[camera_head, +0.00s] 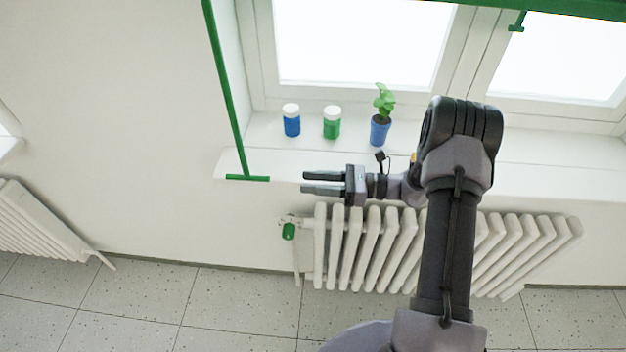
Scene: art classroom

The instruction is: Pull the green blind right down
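The green blind (560,9) shows only as a strip along the top edge, at the upper right, above the window panes. A short green T-shaped pull (517,23) hangs from its lower edge. A long green rod (225,88) with a crossbar (248,178) at its lower end hangs at the left of the window; its top is out of view. My gripper (306,182) points left, its two fingers apart with nothing between them. In the picture it is right of the crossbar and apart from it, in front of the sill.
A blue jar (292,121), a green jar (332,123) and a plant in a blue pot (380,130) stand on the white sill (540,178). A radiator (345,250) with a green valve knob (289,231) is below. The wall at left is bare.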

